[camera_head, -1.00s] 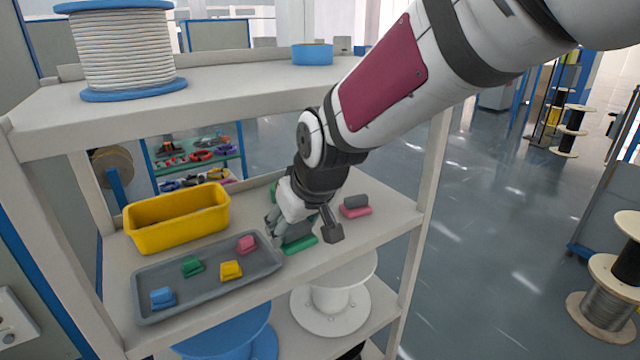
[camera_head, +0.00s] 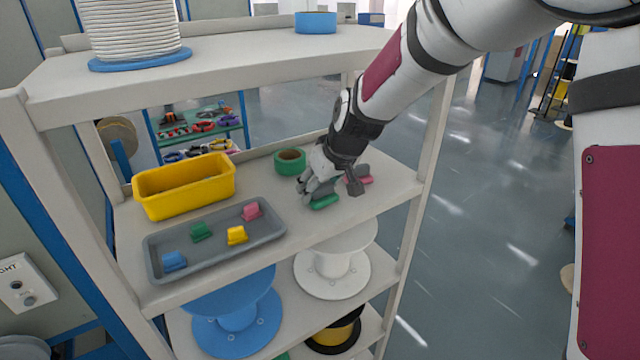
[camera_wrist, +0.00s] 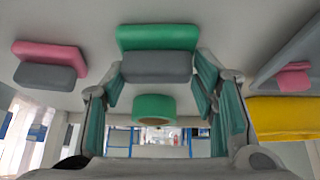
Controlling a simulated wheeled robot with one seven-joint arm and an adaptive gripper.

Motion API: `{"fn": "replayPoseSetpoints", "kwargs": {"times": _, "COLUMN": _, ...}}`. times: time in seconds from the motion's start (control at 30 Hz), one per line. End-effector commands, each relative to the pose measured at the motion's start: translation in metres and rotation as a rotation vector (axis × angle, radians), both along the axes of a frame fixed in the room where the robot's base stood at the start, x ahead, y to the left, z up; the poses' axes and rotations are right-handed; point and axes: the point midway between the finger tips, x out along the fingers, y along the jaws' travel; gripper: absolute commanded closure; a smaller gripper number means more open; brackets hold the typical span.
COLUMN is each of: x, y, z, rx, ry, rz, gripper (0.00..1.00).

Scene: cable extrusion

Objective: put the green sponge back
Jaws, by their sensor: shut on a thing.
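The green sponge (camera_head: 324,202) has a grey upper part and is at the middle shelf, near its front edge, right of the grey tray. My gripper (camera_head: 314,189) is over it and partly hides it. In the wrist view, the sponge (camera_wrist: 157,38) and its grey part sit between the two fingers of my gripper (camera_wrist: 157,85), which are shut on it. I cannot tell whether it touches the shelf. A similar pink sponge (camera_head: 366,180) with a grey part lies just to its right, and shows in the wrist view (camera_wrist: 52,53).
The grey tray (camera_head: 160,267) holds small blue, green, yellow and pink pieces. A yellow bin (camera_head: 190,192) stands behind it. A green tape roll (camera_head: 290,162) stands behind my gripper. The upper shelf (camera_head: 240,75) overhangs. Bare shelf lies between tray and sponge.

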Motion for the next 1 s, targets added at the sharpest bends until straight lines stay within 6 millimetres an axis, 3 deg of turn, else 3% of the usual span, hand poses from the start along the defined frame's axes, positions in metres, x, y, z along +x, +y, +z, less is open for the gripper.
{"fn": "replayPoseSetpoints", "kwargs": {"times": 0.07, "x": 0.0, "y": 0.0, "z": 0.0, "rx": 0.0, "ry": 0.0, "rz": 0.0, "gripper": 0.69}}
{"fn": "replayPoseSetpoints", "kwargs": {"times": 0.1, "x": 0.0, "y": 0.0, "z": -0.001, "rx": -0.001, "ry": 0.001, "rz": 0.0, "gripper": 0.38}}
{"fn": "replayPoseSetpoints", "kwargs": {"times": 0.17, "x": 0.0, "y": 0.0, "z": -0.001, "rx": -0.001, "ry": 0.001, "rz": 0.0, "gripper": 0.27}}
{"fn": "replayPoseSetpoints", "kwargs": {"times": 0.6, "x": -0.002, "y": -0.002, "z": 0.005, "rx": 0.0, "ry": -0.001, "rz": 0.0, "gripper": 0.27}}
{"fn": "replayPoseSetpoints", "kwargs": {"times": 1.0, "x": -0.03, "y": -0.02, "z": 0.062, "rx": 0.001, "ry": -0.005, "rz": -0.002, "gripper": 0.27}}
